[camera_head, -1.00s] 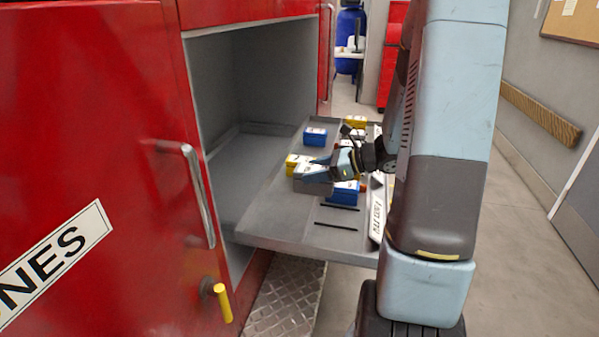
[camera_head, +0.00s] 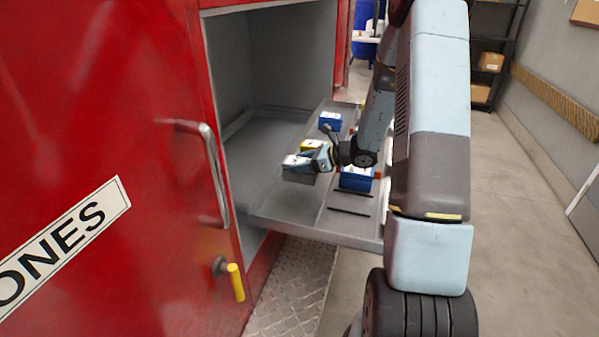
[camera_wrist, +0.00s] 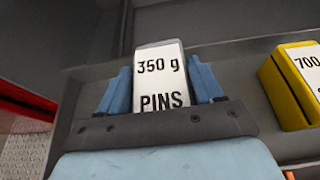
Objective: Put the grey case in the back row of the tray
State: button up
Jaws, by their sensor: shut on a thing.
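My gripper (camera_wrist: 160,100) is shut on the grey case (camera_wrist: 160,62), one finger on each side. The case's white top reads "350 g PINS" in the wrist view. In the head view the grey case (camera_head: 298,177) hangs from my gripper (camera_head: 303,163) over the left part of the pulled-out tray (camera_head: 283,212). I cannot tell whether its underside touches the tray. A yellow case (camera_head: 312,146) stands just behind it and shows at the right of the wrist view (camera_wrist: 285,85), marked "700".
A blue case (camera_head: 330,121) stands at the tray's far end. Another blue case (camera_head: 355,180) is right of my gripper, near dark slots (camera_head: 349,211). The red cabinet door (camera_head: 110,130) with its handle (camera_head: 215,170) is open at left.

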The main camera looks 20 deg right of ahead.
jog(key=shift+w+a+f, duration=0.1)
jog(key=shift+w+f, duration=0.15)
jog(key=shift+f, duration=1.55)
jog(key=shift+f, duration=0.1)
jog(key=o, duration=1.3)
